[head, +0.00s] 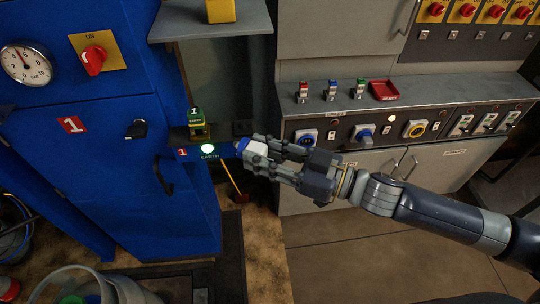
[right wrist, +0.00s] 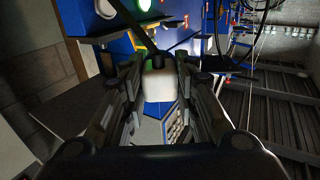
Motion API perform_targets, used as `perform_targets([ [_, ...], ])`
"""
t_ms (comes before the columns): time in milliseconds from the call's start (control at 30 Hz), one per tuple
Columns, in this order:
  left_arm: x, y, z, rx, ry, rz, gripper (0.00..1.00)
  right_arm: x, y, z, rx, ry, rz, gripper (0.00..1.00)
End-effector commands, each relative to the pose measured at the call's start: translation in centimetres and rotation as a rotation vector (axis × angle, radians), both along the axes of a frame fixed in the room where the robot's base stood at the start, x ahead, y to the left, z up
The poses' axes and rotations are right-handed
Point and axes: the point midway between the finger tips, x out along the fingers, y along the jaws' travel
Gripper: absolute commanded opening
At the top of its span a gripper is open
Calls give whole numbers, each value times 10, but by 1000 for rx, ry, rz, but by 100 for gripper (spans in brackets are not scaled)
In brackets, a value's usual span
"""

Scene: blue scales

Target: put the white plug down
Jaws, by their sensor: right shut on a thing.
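My right gripper (head: 252,155) reaches in from the right in the head view and is shut on the white plug (head: 258,149). The plug has a blue end (head: 242,144) that points left, towards the blue cabinet. In the right wrist view the white plug (right wrist: 158,85) sits between the two fingers of my right gripper (right wrist: 157,75). The plug is held in the air beside the small ledge marked EARTH (head: 210,156). My left gripper is not in view.
A blue cabinet (head: 75,120) with a gauge and red knob stands at left. A green-and-yellow block (head: 196,122) stands on its small ledge. A grey console (head: 440,115) with switches and sockets is at right. A bucket (head: 90,285) stands at lower left.

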Motion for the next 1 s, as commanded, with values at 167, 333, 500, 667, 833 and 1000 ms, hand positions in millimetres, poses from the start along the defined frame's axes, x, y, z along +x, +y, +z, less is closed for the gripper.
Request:
perform_targets([
  [167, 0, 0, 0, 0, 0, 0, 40, 2, 3, 1, -1, -1, 23, 0],
  [333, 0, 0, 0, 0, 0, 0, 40, 2, 1, 2, -4, -4, 56, 0],
  [500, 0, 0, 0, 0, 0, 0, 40, 2, -7, 2, -7, -6, 130, 0],
  [667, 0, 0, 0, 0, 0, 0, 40, -1, -14, 3, -6, -6, 235, 0],
  [833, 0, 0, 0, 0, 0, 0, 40, -4, -21, 2, -4, -3, 343, 0],
  [1000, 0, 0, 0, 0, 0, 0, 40, -7, -25, 1, -1, -2, 407, 0],
])
